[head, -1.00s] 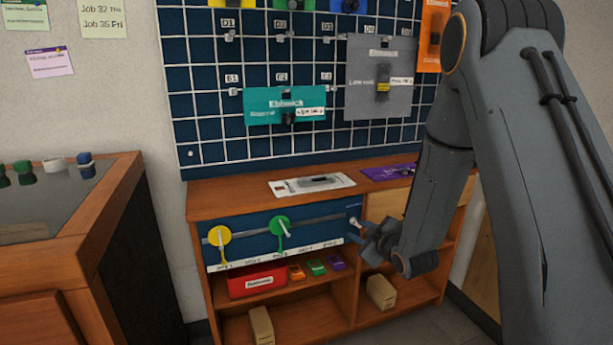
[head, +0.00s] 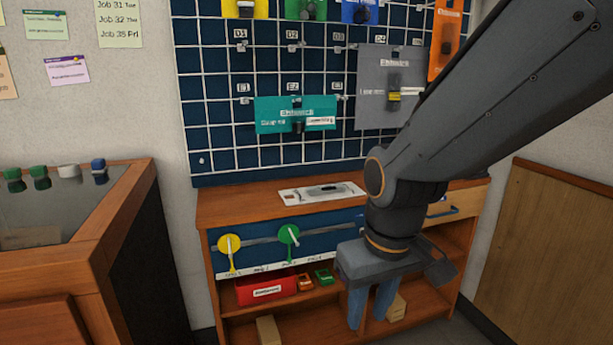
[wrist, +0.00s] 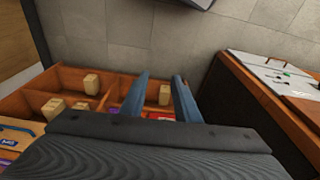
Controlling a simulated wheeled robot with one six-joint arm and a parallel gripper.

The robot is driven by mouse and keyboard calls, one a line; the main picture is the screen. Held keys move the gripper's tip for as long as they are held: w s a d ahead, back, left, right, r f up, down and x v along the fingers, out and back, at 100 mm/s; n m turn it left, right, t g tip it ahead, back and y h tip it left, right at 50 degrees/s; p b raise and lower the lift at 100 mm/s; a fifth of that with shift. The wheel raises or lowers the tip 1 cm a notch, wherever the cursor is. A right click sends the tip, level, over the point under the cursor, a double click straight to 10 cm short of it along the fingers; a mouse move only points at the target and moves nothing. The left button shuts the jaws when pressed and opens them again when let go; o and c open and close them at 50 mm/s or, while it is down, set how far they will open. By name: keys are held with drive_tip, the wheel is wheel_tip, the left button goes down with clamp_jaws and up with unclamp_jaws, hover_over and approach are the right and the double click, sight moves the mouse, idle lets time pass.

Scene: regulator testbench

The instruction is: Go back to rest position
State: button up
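My gripper (head: 371,305) hangs pointing down in front of the right part of the wooden bench (head: 240,205) in the head view. Its two blue-grey fingers are apart with nothing between them. In the wrist view my gripper (wrist: 160,82) also shows two spread fingers, with the shelf and floor beyond. My arm covers the right part of the blue panel (head: 262,240), which carries a yellow knob (head: 229,243) and a green knob (head: 289,234).
A red bin (head: 266,290) and small orange and green items sit on the shelf, with wooden blocks (wrist: 53,106) in the compartments. A pegboard (head: 225,130) with hanging coloured cards stands behind. A glass-topped cabinet (head: 110,215) is at left. Floor at right is partly clear.

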drive_tip(key=s+r+g, duration=0.2)
drive_tip(key=s, duration=0.5)
drive_tip(key=d+r+m+p, duration=0.3)
drive_tip(key=d+r+p, duration=0.6)
drive_tip(key=p, duration=1.1)
wheel_tip(320, 180, up, 2)
drive_tip(key=shift+m+h, duration=0.3)
drive_tip(key=shift+m, duration=0.1)
